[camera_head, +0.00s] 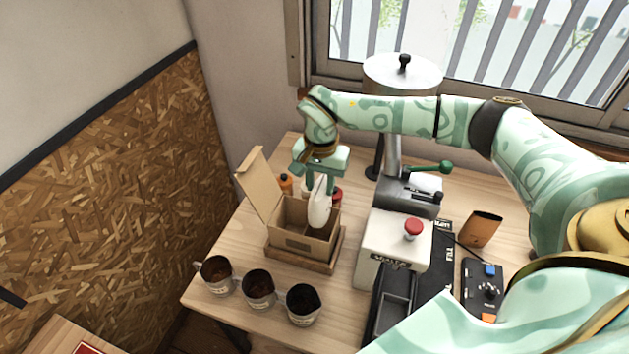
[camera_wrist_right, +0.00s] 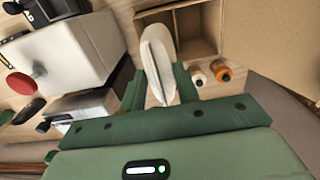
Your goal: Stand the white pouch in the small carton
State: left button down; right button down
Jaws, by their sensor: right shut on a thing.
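The white pouch (camera_head: 319,204) is upright between the fingers of my right gripper (camera_head: 319,185), which is shut on it. The small carton (camera_head: 290,241) stands open on a wooden tray, its lid (camera_head: 259,183) raised on the left. The pouch is over the carton's right part, and its lower end overlaps the opening in the head view; I cannot tell how deep it is. In the wrist view the pouch (camera_wrist_right: 158,60) extends from my right gripper (camera_wrist_right: 160,92) beside the carton's divided inside (camera_wrist_right: 196,28). My left gripper is not in view.
Several dark-filled cups, one of them a cup (camera_head: 258,288), stand at the table's front edge. A sealing machine (camera_head: 394,242) with a red knob is right of the carton. Small bottles, one an orange bottle (camera_head: 286,183), stand behind the carton.

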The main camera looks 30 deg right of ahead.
jog(key=shift+f, duration=0.35)
jog(key=shift+f+b, duration=0.3)
jog(key=shift+b, duration=0.25)
notch_tip(320, 180, down, 11)
jog(key=b, duration=0.6)
jog(key=shift+r, duration=0.2)
jog(key=shift+f+b, duration=0.35)
jog(key=shift+f, duration=0.5)
